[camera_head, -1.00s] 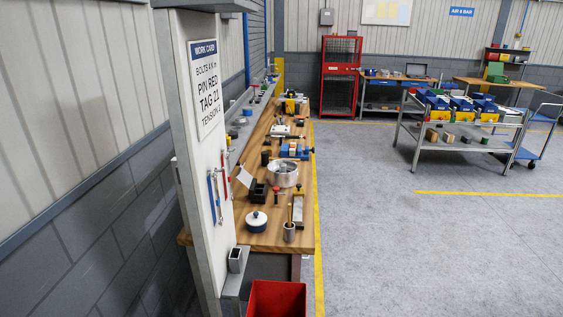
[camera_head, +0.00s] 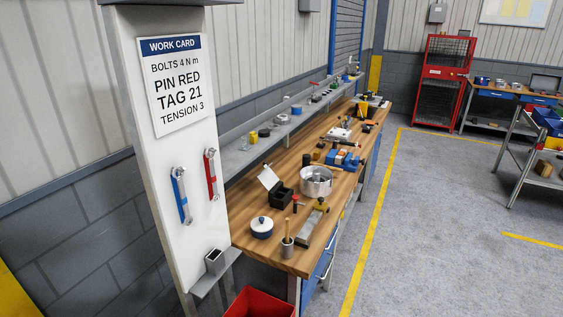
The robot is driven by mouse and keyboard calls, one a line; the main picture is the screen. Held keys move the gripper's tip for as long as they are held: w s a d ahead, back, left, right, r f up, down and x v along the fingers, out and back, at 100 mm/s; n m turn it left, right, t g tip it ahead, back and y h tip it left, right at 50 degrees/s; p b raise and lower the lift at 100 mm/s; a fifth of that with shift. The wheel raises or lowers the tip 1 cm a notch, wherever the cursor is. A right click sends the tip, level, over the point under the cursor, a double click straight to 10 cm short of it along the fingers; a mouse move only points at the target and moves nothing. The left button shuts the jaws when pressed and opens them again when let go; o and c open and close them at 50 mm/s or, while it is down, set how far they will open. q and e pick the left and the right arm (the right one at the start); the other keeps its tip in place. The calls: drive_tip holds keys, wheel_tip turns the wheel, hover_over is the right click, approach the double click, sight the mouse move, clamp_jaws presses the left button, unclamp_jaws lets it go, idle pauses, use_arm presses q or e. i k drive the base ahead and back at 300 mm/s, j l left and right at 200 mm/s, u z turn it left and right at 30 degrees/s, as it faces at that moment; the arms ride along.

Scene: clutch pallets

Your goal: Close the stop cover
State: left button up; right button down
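I cannot say for certain which thing is the stop cover. On the wooden workbench (camera_head: 238,212) a small black box (camera_head: 281,197) has a pale flap (camera_head: 268,177) standing up and tilted at its left; it looks like an open lid. A red-topped pin or button (camera_head: 295,200) stands just right of the box. Neither of my grippers shows in the head view.
A white panel bears the work card (camera_head: 176,85), a blue wrench (camera_head: 181,196) and a red wrench (camera_head: 211,175). A silver pot (camera_head: 316,180) and a lidded white pot (camera_head: 262,228) stand on the bench. A red bin (camera_head: 260,303) is below. The floor right of the bench is clear.

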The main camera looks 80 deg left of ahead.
sight(269, 178)
drive_tip(key=i+u, duration=0.45)
drive_tip(key=i+l+u, duration=0.15)
drive_tip(key=i+u, duration=0.35)
drive_tip(key=i+j+u, duration=0.15)
drive_tip(key=i+u, duration=0.65)
drive_tip(key=i+l+u, duration=0.15)
drive_tip(key=i+u, duration=0.25)
drive_tip(key=i+l+u, duration=0.25)
drive_tip(key=i+u, duration=0.15)
drive_tip(key=i+j+u, duration=0.1)
drive_tip(key=u, duration=0.35)
drive_tip(key=i+u, duration=0.4)
drive_tip(key=i+l+u, duration=0.1)
drive_tip(key=u, duration=0.35)
drive_tip(key=i+l+u, duration=0.15)
drive_tip(key=u, duration=0.25)
